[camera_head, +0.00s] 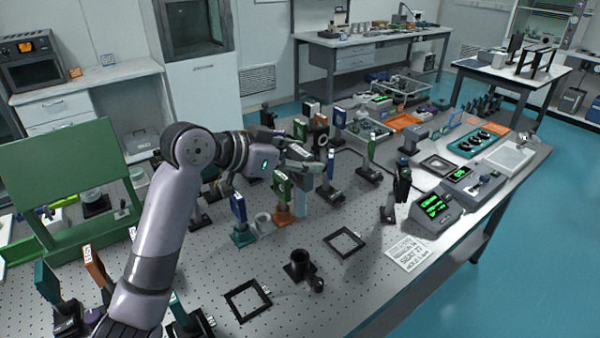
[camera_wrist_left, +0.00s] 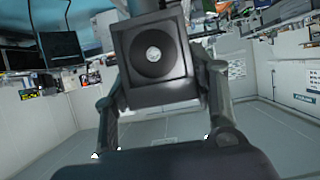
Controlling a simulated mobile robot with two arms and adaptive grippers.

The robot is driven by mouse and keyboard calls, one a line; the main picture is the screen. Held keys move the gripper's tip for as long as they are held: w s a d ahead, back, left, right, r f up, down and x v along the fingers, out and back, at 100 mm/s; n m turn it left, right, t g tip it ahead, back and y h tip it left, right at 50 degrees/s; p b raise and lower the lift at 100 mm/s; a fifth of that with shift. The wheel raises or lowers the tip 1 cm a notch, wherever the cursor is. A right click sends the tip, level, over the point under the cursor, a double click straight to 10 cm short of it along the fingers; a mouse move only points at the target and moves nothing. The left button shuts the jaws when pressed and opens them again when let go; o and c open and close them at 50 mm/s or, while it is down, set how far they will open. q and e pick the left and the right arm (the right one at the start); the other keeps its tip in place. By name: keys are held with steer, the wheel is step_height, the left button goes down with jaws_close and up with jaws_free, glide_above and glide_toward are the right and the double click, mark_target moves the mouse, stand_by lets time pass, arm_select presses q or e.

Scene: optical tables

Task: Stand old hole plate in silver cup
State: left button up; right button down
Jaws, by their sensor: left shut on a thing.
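My left gripper (camera_head: 318,160) reaches in from the left above the crowded middle of the table. In the left wrist view the gripper (camera_wrist_left: 160,105) is shut on a dark square plate (camera_wrist_left: 125,55) with a round dark disc and a small pale centre, which I take as the old hole plate. In the head view the plate is hard to pick out among the mounts around the fingers. A small grey cup (camera_head: 263,222), likely the silver cup, stands on the table below and left of the gripper, beside a blue plate in a mount. My right gripper is not in view.
A black cup (camera_head: 298,266) and two flat black square frames (camera_head: 345,242) (camera_head: 247,300) lie in the front. Upright mounted plates crowd the table around the gripper. A green board (camera_head: 70,180) stands at left. A paper sign (camera_head: 408,252) lies near the right edge.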

arm_select(q)
steer(key=s+a+n+t+y, duration=0.1)
steer(key=s+a+n+y, duration=0.2)
steer(key=a, duration=0.3)
steer(key=s+a+f+n+t+y, duration=0.1)
steer(key=s+a+n+t+y, duration=0.1)
steer(key=a, duration=0.4)
steer(key=s+a+f+n+t+y, duration=0.1)
steer(key=s+a+n+t+y, duration=0.1)
steer(key=s+a+n+y, duration=0.3)
steer(key=shift+a+f+n, duration=0.15)
steer(key=shift+a+n, duration=0.25)
steer(key=shift+a, duration=0.65)
